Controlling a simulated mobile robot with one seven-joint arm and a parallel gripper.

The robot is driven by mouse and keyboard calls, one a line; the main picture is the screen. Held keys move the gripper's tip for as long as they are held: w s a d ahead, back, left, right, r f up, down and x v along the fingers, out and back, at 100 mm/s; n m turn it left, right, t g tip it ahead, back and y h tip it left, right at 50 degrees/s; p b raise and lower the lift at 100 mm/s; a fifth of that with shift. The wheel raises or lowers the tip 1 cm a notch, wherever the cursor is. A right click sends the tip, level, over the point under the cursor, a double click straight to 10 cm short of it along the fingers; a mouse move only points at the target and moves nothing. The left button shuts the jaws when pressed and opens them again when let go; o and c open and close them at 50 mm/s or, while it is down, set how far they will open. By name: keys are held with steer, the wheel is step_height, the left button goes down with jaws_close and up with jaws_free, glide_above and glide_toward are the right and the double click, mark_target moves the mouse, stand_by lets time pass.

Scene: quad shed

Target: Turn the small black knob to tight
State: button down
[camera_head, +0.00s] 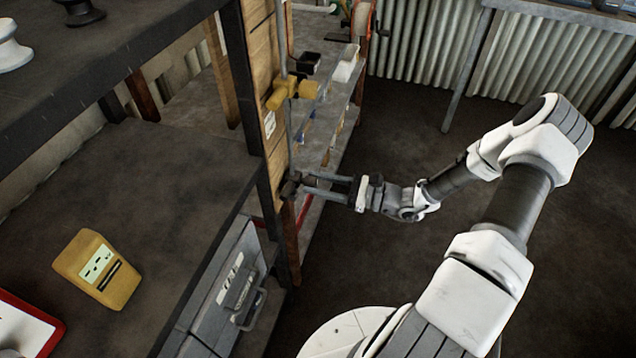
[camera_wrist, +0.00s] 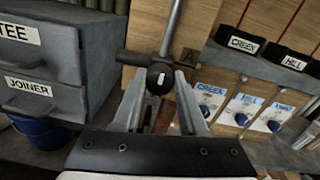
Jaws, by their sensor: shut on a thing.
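The small black knob (camera_wrist: 160,79) is round with a white mark across its face. It sits where a grey pipe meets a dark fitting, in the middle of the wrist view. My gripper (camera_wrist: 160,88) has a finger on each side of the knob and is shut on it. In the head view my gripper (camera_head: 297,184) reaches left to the wooden post, with its fingertips at a small dark fitting. The knob itself is too small to make out there.
Grey drawers (camera_wrist: 42,62) stand at left, above a blue bucket (camera_wrist: 38,128). In the head view, a yellow valve (camera_head: 291,92) is on the pipe above my gripper. Open floor (camera_head: 330,270) lies below my arm.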

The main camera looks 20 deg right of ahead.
steer(key=shift+r+m+p, duration=0.1)
steer(key=shift+m+p, duration=0.2)
steer(key=shift+m, duration=0.1)
steer(key=shift+f+m+t+p, duration=0.15)
steer(key=shift+m+p, duration=1.35)
steer(key=shift+m, duration=2.85)
steer(key=shift+f+m+t+p, duration=0.15)
steer(key=shift+m+p, duration=1.3)
steer(key=shift+m, duration=2.9)
steer(key=shift+r, duration=0.1)
steer(key=shift+c, duration=2.2)
jaws_free()
steer(key=shift+d, duration=0.15)
